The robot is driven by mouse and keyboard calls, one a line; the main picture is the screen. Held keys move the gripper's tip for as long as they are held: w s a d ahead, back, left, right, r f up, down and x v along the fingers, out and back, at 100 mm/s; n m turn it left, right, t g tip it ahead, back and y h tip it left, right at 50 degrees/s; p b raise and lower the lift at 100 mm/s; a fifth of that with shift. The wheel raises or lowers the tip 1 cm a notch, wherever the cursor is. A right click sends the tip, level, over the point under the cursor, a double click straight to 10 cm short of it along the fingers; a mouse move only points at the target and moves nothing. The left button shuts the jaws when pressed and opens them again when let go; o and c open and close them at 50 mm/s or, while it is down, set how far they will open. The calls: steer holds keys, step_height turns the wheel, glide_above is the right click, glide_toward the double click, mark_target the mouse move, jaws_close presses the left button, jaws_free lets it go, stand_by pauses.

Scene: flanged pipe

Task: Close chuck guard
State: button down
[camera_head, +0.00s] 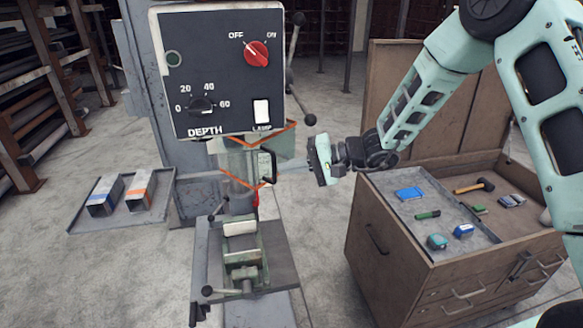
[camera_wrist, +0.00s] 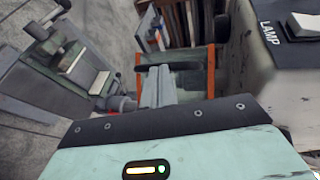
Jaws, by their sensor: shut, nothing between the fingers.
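The chuck guard (camera_head: 238,162), a clear panel with orange edges and a black upright handle, hangs below the drill press's control box, around the spindle area. Its orange edge (camera_wrist: 210,72) and dark handle bar (camera_wrist: 182,66) show in the wrist view. I cannot tell whether the guard is fully closed. My gripper (camera_head: 282,168) reaches in from the right, with its fingers beside the handle. Its fingers (camera_wrist: 157,84) are together and empty in the wrist view, pointing at the guard. Whether they touch the handle is unclear. The chuck is mostly hidden.
The control box (camera_head: 222,70) with a red knob and lamp switch is just above. A vise (camera_head: 242,255) stands on the drill table below. A side tray (camera_head: 120,200) holds two metal blocks at left. A wooden tool cabinet (camera_head: 400,245) stands at right under my arm.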

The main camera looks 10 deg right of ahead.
steer(key=w+a+m+t+h+b, duration=0.1)
steer(key=a+b, duration=0.6)
steer(key=b, duration=0.5)
steer(key=w+a+m+t+b, duration=0.1)
steer(key=a+m+t+b, duration=0.1)
steer(key=a+b, duration=0.6)
steer(key=shift+w+a+t+h+b, duration=0.3)
steer(key=shift+w+h+b, duration=0.1)
steer(key=shift+b, duration=1.9)
